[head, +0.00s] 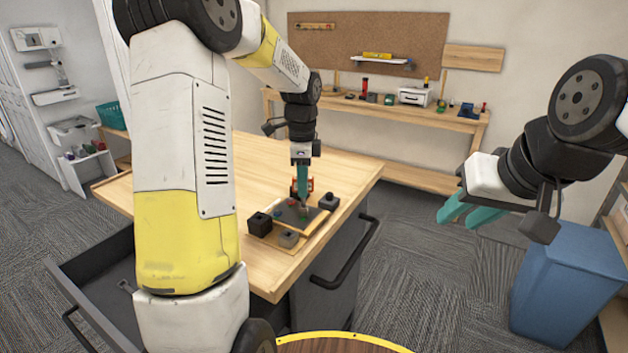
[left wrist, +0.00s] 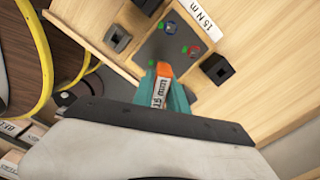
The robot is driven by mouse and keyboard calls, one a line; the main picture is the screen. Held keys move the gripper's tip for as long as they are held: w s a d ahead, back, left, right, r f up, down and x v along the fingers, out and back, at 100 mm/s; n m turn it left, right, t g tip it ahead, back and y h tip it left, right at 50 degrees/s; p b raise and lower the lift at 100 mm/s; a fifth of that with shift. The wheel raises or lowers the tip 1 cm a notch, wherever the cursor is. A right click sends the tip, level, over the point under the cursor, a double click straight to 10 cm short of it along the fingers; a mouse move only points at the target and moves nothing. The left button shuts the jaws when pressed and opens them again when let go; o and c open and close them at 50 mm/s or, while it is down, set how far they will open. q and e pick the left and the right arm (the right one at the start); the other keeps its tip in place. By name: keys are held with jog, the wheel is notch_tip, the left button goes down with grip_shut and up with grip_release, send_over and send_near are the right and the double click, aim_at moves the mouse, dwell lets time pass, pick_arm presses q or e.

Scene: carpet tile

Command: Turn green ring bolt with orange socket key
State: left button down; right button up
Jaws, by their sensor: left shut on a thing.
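My left gripper (head: 303,201) points down over a dark plate (head: 292,216) on a wooden board, its teal fingers shut on the orange socket key (left wrist: 164,70). The key's white label faces the left wrist camera; its lower end is hidden. I cannot tell which is the green ring bolt, or whether the key touches a bolt. My right gripper (head: 466,215) is open and empty, out to the right, away from the table.
Black blocks (head: 260,223) (head: 329,202) and a grey block (head: 289,238) stand around the plate. A "15 N m" label (left wrist: 201,16) lies beside it. The wooden tabletop (head: 255,160) is clear behind. An open drawer (head: 95,262) juts out at left; a blue bin (head: 567,285) stands at right.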

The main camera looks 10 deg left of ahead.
pick_arm(q)
jog(key=shift+n, duration=0.3)
jog(key=shift+r, duration=2.25)
